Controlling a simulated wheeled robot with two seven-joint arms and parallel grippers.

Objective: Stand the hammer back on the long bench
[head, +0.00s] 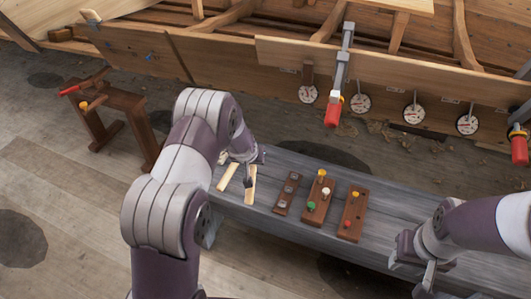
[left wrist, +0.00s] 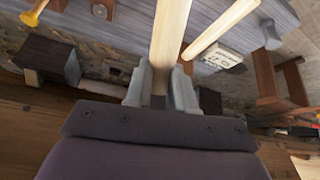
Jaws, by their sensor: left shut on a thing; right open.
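My left gripper (head: 248,158) is over the left end of the long grey bench (head: 395,215). It is shut on a pale wooden stick (head: 250,187), which also shows between the fingers in the left wrist view (left wrist: 170,32). A hammer head is not visible on this stick, so I cannot tell whether it is the hammer's handle. A second pale stick (head: 229,177) lies beside it. My right gripper (head: 418,268) is open and empty over the right part of the bench.
Dark wooden blocks (head: 287,193), (head: 318,203), (head: 353,214) stand mid-bench, two with coloured pegs. Bare bench top lies right of them. A sawhorse (head: 125,105) bearing a red-handled tool (head: 80,87) stands left. The planked hull (head: 220,62) with red-handled clamps (head: 333,110) lies behind.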

